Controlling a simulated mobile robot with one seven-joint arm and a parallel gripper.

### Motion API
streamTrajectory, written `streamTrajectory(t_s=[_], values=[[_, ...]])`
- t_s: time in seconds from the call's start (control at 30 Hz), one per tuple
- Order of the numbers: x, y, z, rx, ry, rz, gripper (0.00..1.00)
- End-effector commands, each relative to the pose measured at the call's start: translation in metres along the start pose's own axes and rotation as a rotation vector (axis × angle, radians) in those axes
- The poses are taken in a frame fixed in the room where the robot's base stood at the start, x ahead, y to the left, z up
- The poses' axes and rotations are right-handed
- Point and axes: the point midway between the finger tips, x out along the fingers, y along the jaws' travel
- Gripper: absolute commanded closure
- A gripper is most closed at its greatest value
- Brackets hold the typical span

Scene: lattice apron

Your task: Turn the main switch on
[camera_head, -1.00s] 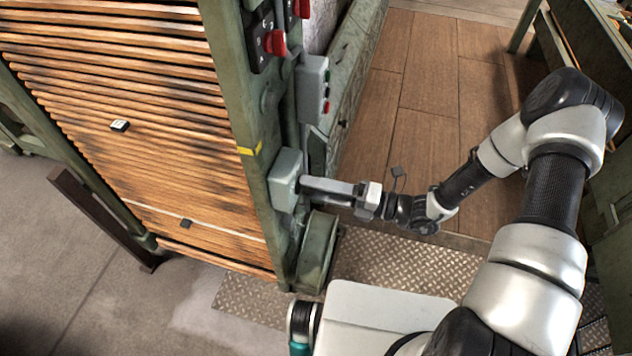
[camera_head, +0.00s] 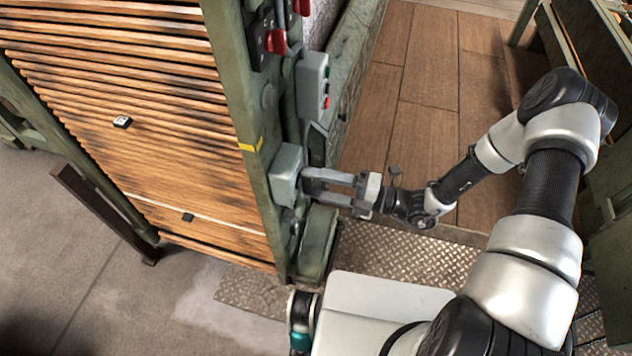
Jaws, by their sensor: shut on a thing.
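A grey switch box (camera_head: 285,175) is fixed to the green post, below a yellow stripe. My gripper (camera_head: 308,182) reaches it from the right, with its fingertips at the box's right face. Both fingers show with a gap between them, and they are shut on the box's switch handle. The handle itself is mostly hidden by the fingers, so its exact position cannot be told.
A grey push-button box (camera_head: 312,85) and a red rotary knob (camera_head: 275,41) on a dark panel sit above on the green post (camera_head: 245,120). Wooden slats (camera_head: 130,90) fill the left. Wooden flooring (camera_head: 425,100) lies open behind my arm.

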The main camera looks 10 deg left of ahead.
Motion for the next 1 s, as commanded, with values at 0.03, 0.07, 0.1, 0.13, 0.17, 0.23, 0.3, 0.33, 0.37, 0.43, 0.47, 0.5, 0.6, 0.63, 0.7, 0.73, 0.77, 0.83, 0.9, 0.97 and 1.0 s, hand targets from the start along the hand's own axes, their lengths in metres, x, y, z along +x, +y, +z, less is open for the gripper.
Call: streamTrajectory(t_s=[0.03, 0.07, 0.1, 0.13, 0.17, 0.23, 0.3, 0.33, 0.37, 0.43, 0.47, 0.5, 0.6, 0.63, 0.7, 0.73, 0.77, 0.83, 0.9, 0.97, 1.0], values=[[-0.001, -0.001, 0.0, 0.005, -0.001, -0.002, 0.68], [-0.001, -0.001, 0.0, 0.005, -0.001, -0.002, 0.68], [-0.001, -0.001, 0.0, 0.005, -0.001, -0.002, 0.39], [-0.001, -0.001, 0.0, 0.004, -0.001, -0.002, 0.33], [-0.001, -0.001, 0.0, 0.004, -0.001, -0.001, 0.28], [0.0, -0.001, 0.0, 0.003, -0.001, -0.001, 0.27], [0.0, -0.001, 0.0, 0.003, -0.001, -0.001, 0.27], [0.0, 0.0, 0.0, 0.002, -0.001, -0.001, 0.27], [0.0, 0.0, 0.0, 0.002, -0.001, -0.001, 0.27], [0.0, 0.0, 0.0, 0.002, -0.001, 0.0, 0.27], [-0.001, 0.0, 0.0, 0.002, -0.001, 0.0, 0.27], [-0.002, 0.0, 0.0, 0.001, -0.001, -0.001, 0.27], [-0.01, 0.0, 0.001, 0.0, -0.003, -0.001, 0.27], [-0.014, 0.0, 0.001, 0.0, -0.004, -0.001, 0.27], [-0.026, 0.0, 0.001, 0.0, -0.004, -0.002, 0.27], [-0.033, -0.001, 0.001, 0.001, -0.005, -0.003, 0.27], [-0.04, -0.001, 0.002, 0.0, -0.006, -0.003, 0.27], [-0.057, -0.001, 0.001, 0.0, -0.005, -0.003, 0.27], [-0.074, -0.001, 0.001, 0.0, -0.005, -0.002, 0.27], [-0.09, -0.001, 0.001, 0.0, -0.006, -0.003, 0.27], [-0.1, -0.001, 0.002, -0.001, -0.006, -0.003, 0.27]])
